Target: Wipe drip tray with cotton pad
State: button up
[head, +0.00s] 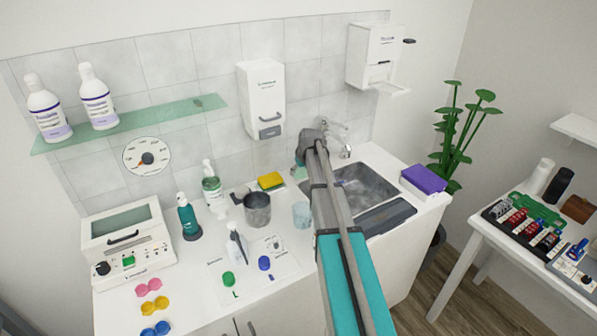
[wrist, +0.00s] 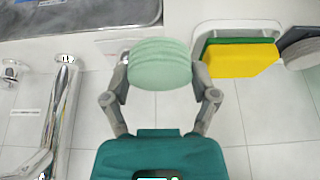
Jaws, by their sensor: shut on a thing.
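My gripper (wrist: 162,72) is shut on a pale green, ribbed, rounded pad (wrist: 160,52), seemingly the cotton pad, held between its two fingers in the wrist view. In the head view my gripper (head: 301,160) is at the back of the counter, left of the tap, and a bit of the pale green pad (head: 300,173) shows beside it. A white ledge (head: 393,90) juts from the foot of the right wall dispenser (head: 374,52); it may be the drip tray, but I cannot be sure. My gripper is below and left of it, apart.
A sink (head: 368,186) lies right of my arm, with a tap (head: 340,140) behind it and a dark grey tray (head: 385,217) at its front. A yellow-green sponge (head: 270,181), a grey mug (head: 257,209) and a clear cup (head: 302,215) stand left of my arm.

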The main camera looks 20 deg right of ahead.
aim_at(300, 171)
jog(key=shift+c, duration=0.6)
notch_tip(300, 171, up, 15)
jog(key=p, duration=1.5)
jog(key=shift+r, duration=0.15)
jog(key=shift+s, duration=0.15)
